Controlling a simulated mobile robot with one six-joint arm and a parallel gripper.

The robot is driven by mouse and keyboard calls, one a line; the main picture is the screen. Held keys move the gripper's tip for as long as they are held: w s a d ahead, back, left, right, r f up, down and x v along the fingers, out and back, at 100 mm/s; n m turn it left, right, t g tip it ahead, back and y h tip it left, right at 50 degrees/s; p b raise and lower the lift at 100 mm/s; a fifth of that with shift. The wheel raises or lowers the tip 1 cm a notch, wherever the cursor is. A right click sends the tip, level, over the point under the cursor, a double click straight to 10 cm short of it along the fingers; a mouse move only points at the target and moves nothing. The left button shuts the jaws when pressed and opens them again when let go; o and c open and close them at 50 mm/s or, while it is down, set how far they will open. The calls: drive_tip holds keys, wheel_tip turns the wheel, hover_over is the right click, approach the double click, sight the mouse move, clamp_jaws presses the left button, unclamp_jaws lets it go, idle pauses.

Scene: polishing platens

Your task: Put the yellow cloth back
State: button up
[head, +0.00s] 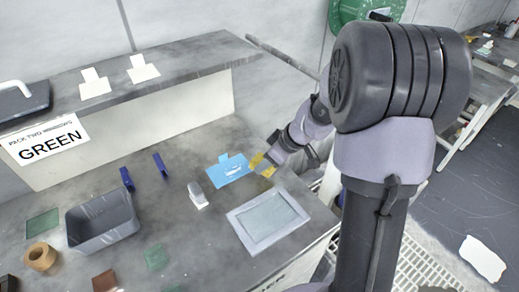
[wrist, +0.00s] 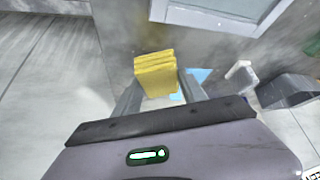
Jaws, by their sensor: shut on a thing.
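The yellow cloth (wrist: 155,72) is a folded, layered pad between the two fingers of my gripper (wrist: 160,94) in the wrist view. My gripper is shut on it. In the head view the cloth (head: 257,161) shows as a small yellow patch at the tip of my gripper (head: 267,163), by the right edge of a light blue sheet (head: 228,170) on the grey bench. Part of the sheet (wrist: 201,74) shows behind the fingers in the wrist view. I cannot tell whether the cloth touches the bench.
A pale framed tray (head: 242,223) lies just in front of my gripper. A white-grey block (head: 198,196) stands left of the blue sheet. Two blue upright pieces (head: 127,179) and a grey bin (head: 75,222) are farther left. A raised shelf (head: 175,66) runs along the back.

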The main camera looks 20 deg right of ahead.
drive_tip(key=w, duration=0.2)
drive_tip(key=w+d, duration=0.1)
drive_tip(key=w, duration=0.2)
drive_tip(key=w+d+f, duration=0.1)
drive_tip(key=w, duration=0.2)
drive_tip(key=shift+w+d, duration=0.1)
drive_tip(key=shift+w, duration=0.1)
drive_tip(key=shift+f+b, duration=1.1)
drive_tip(key=shift+f, duration=0.8)
drive_tip(key=o, duration=1.5)
drive_tip(key=shift+r, duration=0.1)
